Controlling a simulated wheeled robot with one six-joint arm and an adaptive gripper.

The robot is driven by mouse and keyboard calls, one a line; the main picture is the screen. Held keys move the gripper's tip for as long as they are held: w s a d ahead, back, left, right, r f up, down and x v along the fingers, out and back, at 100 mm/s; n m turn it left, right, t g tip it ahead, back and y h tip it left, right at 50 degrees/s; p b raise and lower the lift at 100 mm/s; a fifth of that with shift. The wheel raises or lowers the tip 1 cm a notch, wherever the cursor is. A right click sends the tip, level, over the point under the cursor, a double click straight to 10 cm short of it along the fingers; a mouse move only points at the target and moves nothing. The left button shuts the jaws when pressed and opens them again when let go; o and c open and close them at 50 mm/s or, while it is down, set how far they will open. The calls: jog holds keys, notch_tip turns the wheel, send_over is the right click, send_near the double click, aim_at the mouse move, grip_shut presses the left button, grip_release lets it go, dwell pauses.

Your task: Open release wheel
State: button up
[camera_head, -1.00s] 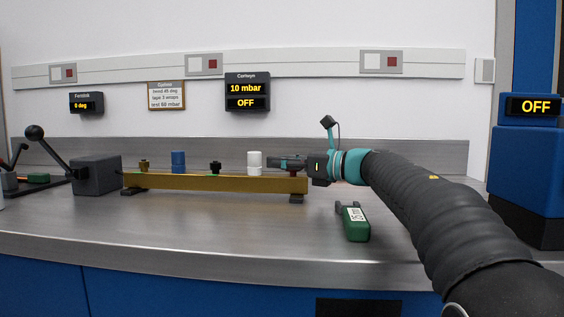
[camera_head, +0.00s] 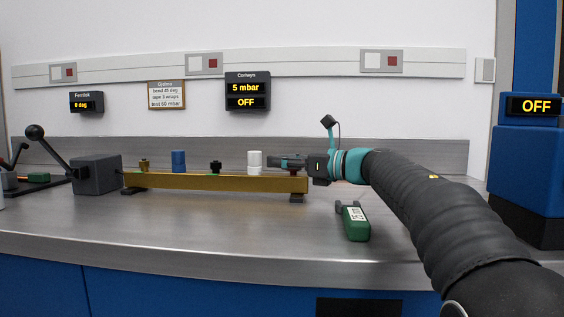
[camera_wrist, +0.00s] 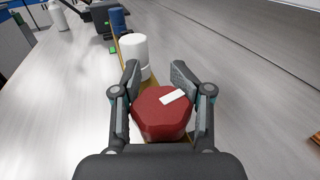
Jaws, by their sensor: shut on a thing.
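The release wheel (camera_wrist: 163,112) is a dark red knob with a white mark on its top, at the near end of the brass bar in the wrist view. In the head view it is mostly hidden behind my gripper (camera_head: 287,163), above the right end of the brass bar (camera_head: 215,182). My gripper also shows in the wrist view (camera_wrist: 158,100), its two fingers shut on the red wheel from both sides. The Corteyn display (camera_head: 246,91) on the wall reads 5 mbar and OFF.
A white cylinder (camera_head: 255,162), a dark knob (camera_head: 215,167), a blue cylinder (camera_head: 178,161) and a brass fitting (camera_head: 144,165) stand along the bar. A grey box (camera_head: 97,174) with a ball-ended lever is at the left. A green device (camera_head: 355,223) lies in front on the bench.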

jog(key=shift+d+f, duration=0.1)
jog(key=shift+d, duration=0.05)
jog(key=o, duration=0.9)
jog(key=shift+d, duration=0.15)
jog(key=shift+a+r, duration=0.25)
notch_tip(320, 180, up, 10)
jog(key=shift+f, duration=0.15)
jog(key=shift+d, duration=0.1)
